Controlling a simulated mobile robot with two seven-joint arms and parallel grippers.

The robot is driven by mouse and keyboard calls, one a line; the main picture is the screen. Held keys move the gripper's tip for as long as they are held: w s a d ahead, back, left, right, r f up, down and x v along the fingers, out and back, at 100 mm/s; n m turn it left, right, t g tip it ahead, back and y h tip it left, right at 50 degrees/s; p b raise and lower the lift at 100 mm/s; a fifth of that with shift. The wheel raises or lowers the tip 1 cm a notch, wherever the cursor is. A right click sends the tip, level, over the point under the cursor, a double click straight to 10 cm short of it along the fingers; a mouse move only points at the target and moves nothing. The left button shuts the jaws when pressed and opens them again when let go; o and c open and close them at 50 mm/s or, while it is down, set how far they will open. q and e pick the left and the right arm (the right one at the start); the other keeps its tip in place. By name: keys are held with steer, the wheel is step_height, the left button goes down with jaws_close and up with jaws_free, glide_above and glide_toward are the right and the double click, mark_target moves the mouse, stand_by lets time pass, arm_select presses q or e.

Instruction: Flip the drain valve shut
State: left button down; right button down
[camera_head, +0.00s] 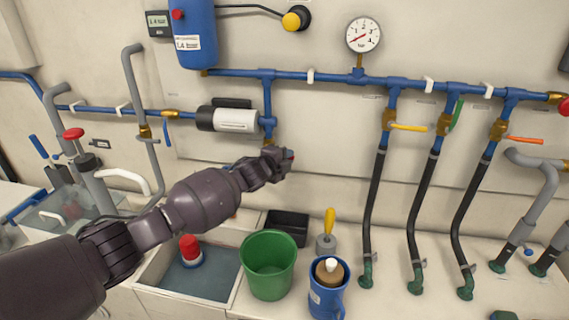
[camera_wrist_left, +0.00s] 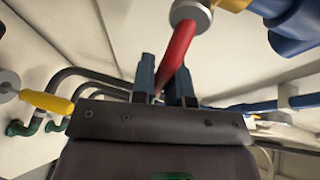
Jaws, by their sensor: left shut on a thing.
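The drain valve's red lever (camera_wrist_left: 180,45) runs between the fingers of my left gripper (camera_wrist_left: 165,80) in the left wrist view. It slants down from a silver hub (camera_wrist_left: 190,12) with brass beside it. In the head view my left gripper (camera_head: 288,160) is at the pipe below the pump, with a small bit of red at its tips. The gripper is shut on the lever. A little brass of the valve (camera_head: 268,143) shows above the gripper; the rest is hidden behind it. My right gripper is in neither view.
A green bucket (camera_head: 268,265), a blue jug (camera_head: 327,288) and a black tray (camera_head: 287,227) stand below my gripper. The grey-white pump (camera_head: 228,118) is above left. Black hoses (camera_head: 373,200) with yellow, green and orange levers hang at right.

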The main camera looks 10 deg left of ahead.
arm_select(q)
steer(key=shift+f, duration=0.2)
steer(key=c, duration=1.1)
jaws_free()
steer(key=shift+r, duration=0.15)
steer(key=shift+c, duration=0.2)
steer(key=shift+s, duration=0.1)
steer(key=v, duration=1)
steer(key=shift+s, duration=0.35)
steer(key=shift+a, duration=0.15)
